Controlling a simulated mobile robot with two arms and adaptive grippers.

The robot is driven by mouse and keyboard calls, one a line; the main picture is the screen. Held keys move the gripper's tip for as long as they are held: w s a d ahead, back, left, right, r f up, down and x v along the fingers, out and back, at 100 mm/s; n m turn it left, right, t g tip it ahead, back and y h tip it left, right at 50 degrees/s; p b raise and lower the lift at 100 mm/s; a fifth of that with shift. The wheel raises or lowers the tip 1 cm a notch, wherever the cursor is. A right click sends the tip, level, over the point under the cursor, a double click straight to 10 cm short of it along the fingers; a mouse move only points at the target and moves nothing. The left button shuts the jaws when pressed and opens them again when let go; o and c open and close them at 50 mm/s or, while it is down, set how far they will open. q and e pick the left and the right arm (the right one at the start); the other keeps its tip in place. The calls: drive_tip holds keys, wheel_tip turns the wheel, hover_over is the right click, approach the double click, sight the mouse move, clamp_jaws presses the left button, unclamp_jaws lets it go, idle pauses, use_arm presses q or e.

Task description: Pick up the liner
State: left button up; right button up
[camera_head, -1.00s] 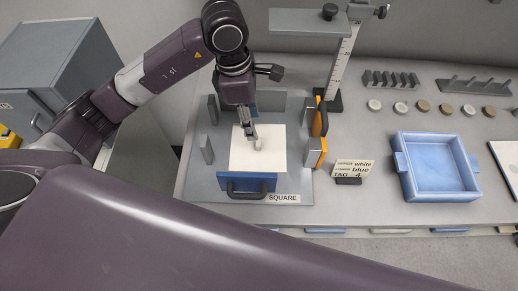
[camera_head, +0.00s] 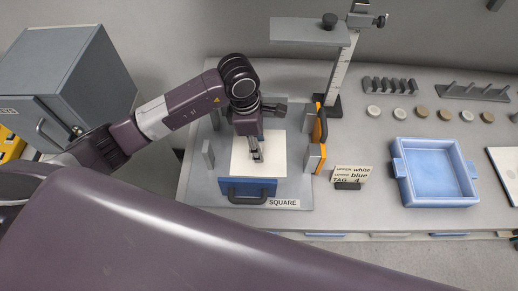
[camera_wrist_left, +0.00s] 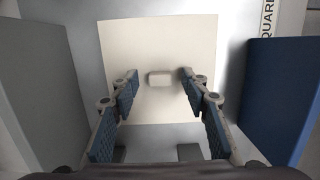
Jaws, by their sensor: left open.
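The liner (camera_head: 240,166) is a flat cream-white square sheet with a small pale knob in its middle. It lies in the grey fixture marked SQUARE (camera_head: 205,188). My left gripper (camera_head: 257,159) points down over the middle of the liner and hides its knob in the head view. In the left wrist view, the liner (camera_wrist_left: 150,35) fills the centre. The open fingers of my left gripper (camera_wrist_left: 159,79) are on either side of the knob (camera_wrist_left: 160,79), with gaps on both sides. The height of the fingertips above the sheet is hard to tell. My right gripper is out of view.
Upright grey posts, a blue front block with a black handle (camera_head: 247,192) and an orange clamp (camera_head: 316,153) surround the liner. A height gauge (camera_head: 341,65) stands behind. A sign (camera_head: 352,173) and a blue tray (camera_head: 402,183) are to the right.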

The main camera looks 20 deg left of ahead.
use_arm(q)
drive_tip(key=shift+c, duration=0.6)
drive_tip(key=c, duration=1)
